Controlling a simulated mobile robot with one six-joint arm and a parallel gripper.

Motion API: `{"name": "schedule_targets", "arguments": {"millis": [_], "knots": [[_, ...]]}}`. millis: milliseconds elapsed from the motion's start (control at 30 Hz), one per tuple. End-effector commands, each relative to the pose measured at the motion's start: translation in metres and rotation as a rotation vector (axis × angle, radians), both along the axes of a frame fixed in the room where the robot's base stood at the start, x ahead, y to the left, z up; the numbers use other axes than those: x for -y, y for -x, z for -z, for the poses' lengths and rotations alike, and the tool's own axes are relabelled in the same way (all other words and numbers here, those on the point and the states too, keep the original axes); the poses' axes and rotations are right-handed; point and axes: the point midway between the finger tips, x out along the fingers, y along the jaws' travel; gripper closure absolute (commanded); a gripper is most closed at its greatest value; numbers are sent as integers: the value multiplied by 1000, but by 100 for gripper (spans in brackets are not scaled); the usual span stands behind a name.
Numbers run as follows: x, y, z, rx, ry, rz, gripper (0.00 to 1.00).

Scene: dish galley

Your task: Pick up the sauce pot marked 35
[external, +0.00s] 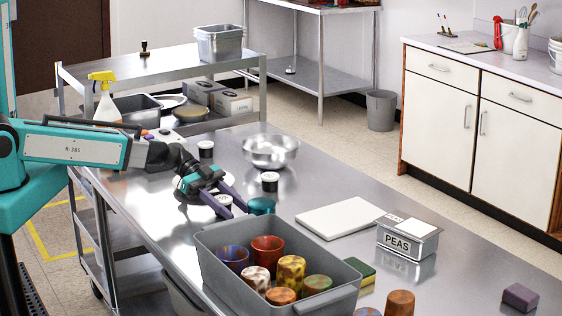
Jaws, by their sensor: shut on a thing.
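Small dark sauce pots with white lids stand on the steel table: one at the back (205,149) and one in front of the steel bowl (270,182). A third white-lidded pot (224,200) is between the fingers of my gripper (228,204), which is shut on it. The fingers hide part of this pot. It is low at the table, and I cannot tell whether it touches the surface. No number, 35 included, can be read on any pot from here.
A teal round thing (262,205) is just right of my fingers. A grey tub (205,240) of patterned cups is in front. The steel bowl (271,150), a white board (340,217) and a PEAS container (407,238) are on the table. A spray bottle (106,103) stands behind my arm.

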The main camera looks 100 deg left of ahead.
Motion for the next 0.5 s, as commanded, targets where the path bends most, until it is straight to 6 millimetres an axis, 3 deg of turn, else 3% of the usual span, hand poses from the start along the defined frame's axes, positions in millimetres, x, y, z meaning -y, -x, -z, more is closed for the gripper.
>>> {"name": "schedule_targets", "arguments": {"millis": [500], "knots": [[0,0,-47,3,-3,1,80]]}}
